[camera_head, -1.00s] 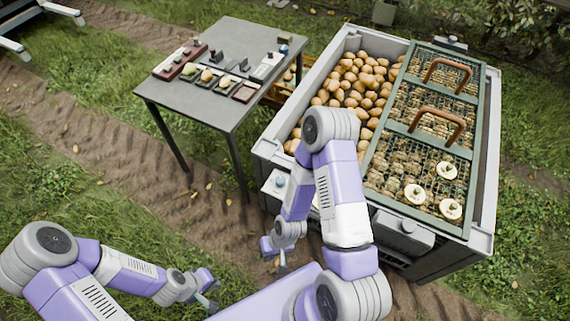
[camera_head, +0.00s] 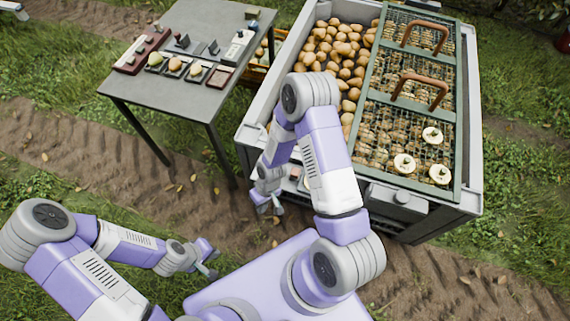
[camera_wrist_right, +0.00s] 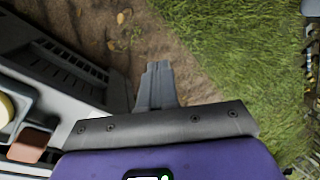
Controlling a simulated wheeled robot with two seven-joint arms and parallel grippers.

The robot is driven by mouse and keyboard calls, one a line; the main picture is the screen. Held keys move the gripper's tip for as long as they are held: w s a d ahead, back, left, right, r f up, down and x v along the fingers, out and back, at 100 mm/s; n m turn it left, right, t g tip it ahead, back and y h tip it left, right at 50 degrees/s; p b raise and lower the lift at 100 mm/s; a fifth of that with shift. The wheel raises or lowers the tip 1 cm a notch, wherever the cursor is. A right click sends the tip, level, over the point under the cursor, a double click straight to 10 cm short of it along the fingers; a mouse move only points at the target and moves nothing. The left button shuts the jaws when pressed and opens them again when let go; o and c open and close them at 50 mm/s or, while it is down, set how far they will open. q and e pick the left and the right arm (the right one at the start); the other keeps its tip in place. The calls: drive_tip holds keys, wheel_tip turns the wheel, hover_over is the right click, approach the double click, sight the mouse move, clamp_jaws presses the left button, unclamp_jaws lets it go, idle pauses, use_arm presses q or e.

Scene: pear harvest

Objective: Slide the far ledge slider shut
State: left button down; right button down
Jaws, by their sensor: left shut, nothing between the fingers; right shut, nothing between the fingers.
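I cannot clearly make out the far ledge slider in either view now. A pale ledge (camera_head: 291,184) on the near side of the grey bin (camera_head: 247,131) shows only in part behind my right arm. My right gripper (camera_head: 277,208) is shut and empty, low in front of the bin near that ledge. In the right wrist view its closed fingers (camera_wrist_right: 156,86) point over bare soil, beside a grey vented wall and apart from it. My left gripper (camera_head: 213,273) is shut and empty, over the soil at lower left.
The bin holds many pears (camera_head: 335,45) and a green mesh lid (camera_head: 363,112) with brown handles. A grey box (camera_head: 397,199) juts from its near wall. A grey table (camera_head: 150,90) with small trays stands left. Soil lies between the table and my base.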

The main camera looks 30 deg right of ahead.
sight(295, 175)
drive_tip(key=w+d+r+n+g+h, duration=0.1)
drive_tip(key=w+d+r+n+h, duration=0.2)
drive_tip(key=w+d+r, duration=0.2)
drive_tip(key=w+d+r+n+g+h, duration=0.1)
drive_tip(key=w+d+r+n+h, duration=0.2)
drive_tip(key=w, duration=0.7)
wheel_tip(295, 175, up, 3)
drive_tip(key=shift+d+f+n, duration=0.1)
drive_tip(key=shift+d+n, duration=0.4)
drive_tip(key=shift+d, duration=0.35)
drive_tip(key=b+x, duration=0.2)
drive_tip(key=x, duration=0.7)
drive_tip(key=shift+s+f, duration=0.1)
drive_tip(key=shift+f, duration=0.1)
drive_tip(key=shift+s+d+f, duration=0.15)
drive_tip(key=shift+s+d, duration=0.4)
drive_tip(key=shift+s, duration=0.05)
drive_tip(key=shift+s+d+f, duration=0.15)
drive_tip(key=shift+s+d, duration=0.8)
drive_tip(key=shift+s, duration=0.05)
